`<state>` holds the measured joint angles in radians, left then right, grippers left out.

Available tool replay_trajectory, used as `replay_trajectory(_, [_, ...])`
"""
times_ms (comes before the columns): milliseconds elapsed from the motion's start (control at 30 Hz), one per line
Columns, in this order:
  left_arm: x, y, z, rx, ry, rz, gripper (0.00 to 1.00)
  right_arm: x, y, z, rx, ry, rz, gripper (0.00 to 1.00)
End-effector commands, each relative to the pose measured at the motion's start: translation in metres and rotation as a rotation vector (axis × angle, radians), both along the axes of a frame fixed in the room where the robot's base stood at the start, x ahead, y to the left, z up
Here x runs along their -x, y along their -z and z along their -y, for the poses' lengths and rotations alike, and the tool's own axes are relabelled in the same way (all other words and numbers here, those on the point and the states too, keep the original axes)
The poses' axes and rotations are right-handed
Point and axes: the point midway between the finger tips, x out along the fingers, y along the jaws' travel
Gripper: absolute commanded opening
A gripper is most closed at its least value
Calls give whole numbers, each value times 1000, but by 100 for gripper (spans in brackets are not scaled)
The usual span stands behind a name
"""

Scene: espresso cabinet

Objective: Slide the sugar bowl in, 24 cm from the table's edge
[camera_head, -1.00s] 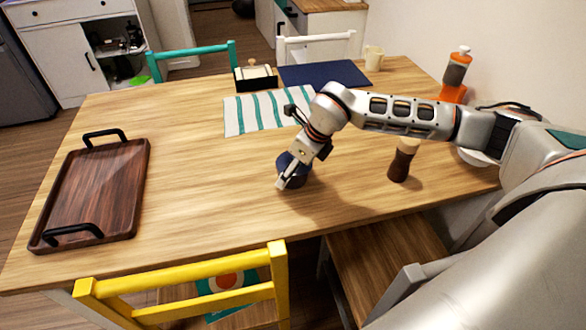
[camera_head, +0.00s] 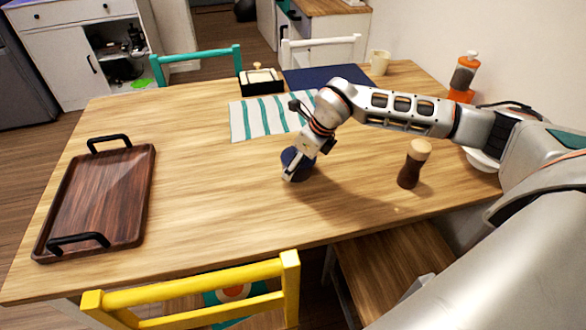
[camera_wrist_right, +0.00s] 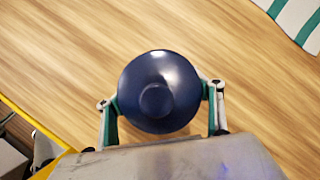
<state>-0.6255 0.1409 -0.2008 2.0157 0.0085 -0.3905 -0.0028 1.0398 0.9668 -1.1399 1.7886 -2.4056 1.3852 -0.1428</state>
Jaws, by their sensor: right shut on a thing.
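The sugar bowl (camera_head: 297,161) is dark blue and round. It stands on the wooden table (camera_head: 210,200), a little in from the edge by the yellow chair. In the right wrist view the bowl (camera_wrist_right: 160,92) shows from above, with a round knob in the middle of its top. My right gripper (camera_head: 293,172) reaches down to the bowl from the right. In the wrist view its fingers (camera_wrist_right: 160,100) lie on both sides of the bowl, shut on it. The gripper hides part of the bowl in the head view. My left gripper is not in view.
A wooden tray (camera_head: 97,205) with black handles lies at the left. A striped cloth (camera_head: 268,117) and a black caddy (camera_head: 260,80) lie behind the bowl. A brown pepper mill (camera_head: 413,164) stands to the right. Yellow chair (camera_head: 200,279) at the front edge.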

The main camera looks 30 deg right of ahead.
Motion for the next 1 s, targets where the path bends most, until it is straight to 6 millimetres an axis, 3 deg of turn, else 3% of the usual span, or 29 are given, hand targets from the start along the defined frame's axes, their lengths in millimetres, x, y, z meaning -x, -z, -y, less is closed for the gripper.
replay_trajectory(333, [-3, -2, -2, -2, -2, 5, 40, -6, -1, 12, 0, 5, 2, 36])
replay_trajectory(633, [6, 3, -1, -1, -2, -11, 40, -6, -1, 12, -1, 4, 2, 36])
replay_trajectory(667, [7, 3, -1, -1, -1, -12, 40, -6, -1, 12, -1, 4, 2, 69])
replay_trajectory(733, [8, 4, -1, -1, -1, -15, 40, -6, -1, 12, 0, 4, 1, 87])
replay_trajectory(1000, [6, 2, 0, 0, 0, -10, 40, -6, 0, 12, 0, 4, 1, 87])
